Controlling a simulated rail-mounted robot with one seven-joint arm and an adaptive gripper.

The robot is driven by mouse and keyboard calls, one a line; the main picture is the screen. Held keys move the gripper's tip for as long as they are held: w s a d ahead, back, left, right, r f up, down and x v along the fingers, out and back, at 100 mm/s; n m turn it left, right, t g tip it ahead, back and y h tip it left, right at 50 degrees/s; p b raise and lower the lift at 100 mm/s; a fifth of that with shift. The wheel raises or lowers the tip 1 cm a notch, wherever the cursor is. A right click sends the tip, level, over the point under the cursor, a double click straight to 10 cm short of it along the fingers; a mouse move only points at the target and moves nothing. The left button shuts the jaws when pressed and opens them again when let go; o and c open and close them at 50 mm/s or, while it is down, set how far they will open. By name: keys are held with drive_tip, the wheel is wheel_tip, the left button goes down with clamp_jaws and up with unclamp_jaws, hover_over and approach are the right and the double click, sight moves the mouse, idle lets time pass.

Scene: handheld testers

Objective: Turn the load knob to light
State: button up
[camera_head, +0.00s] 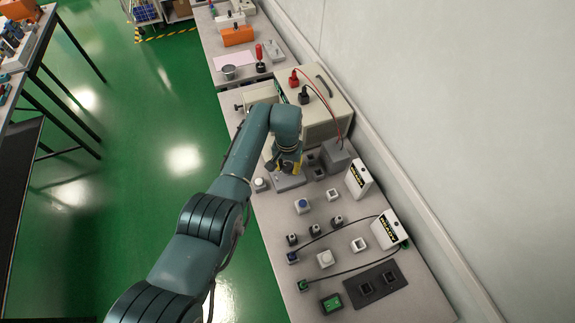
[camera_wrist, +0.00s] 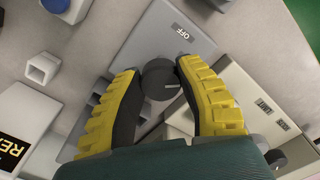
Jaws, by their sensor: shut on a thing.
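The dark round knob (camera_wrist: 160,84) sits on a grey plate (camera_wrist: 150,40) in the wrist view. A short pale mark on its face points to the right of the picture. A label reading OFF (camera_wrist: 181,31) is on the plate beyond the knob. My gripper (camera_wrist: 158,70) is shut on the knob, one yellow-backed finger with a dark pad on each side. Other labels on this plate are hidden or unclear. In the head view my gripper (camera_head: 284,168) is over the grey box (camera_head: 290,184), and the knob is hidden beneath it.
In the head view a large cream instrument (camera_head: 325,115) stands behind. Several small buttons and switches, two white label stands and cables fill the nearer bench (camera_head: 405,283).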

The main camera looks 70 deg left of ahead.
sight(287, 167)
drive_tip(key=shift+s+f+m, duration=0.1)
drive_tip(key=shift+f+m, duration=0.05)
drive_tip(key=shift+m, duration=0.95)
drive_tip(key=o, duration=1.2)
wheel_tip(287, 167, up, 12)
drive_tip(key=shift+r, duration=0.1)
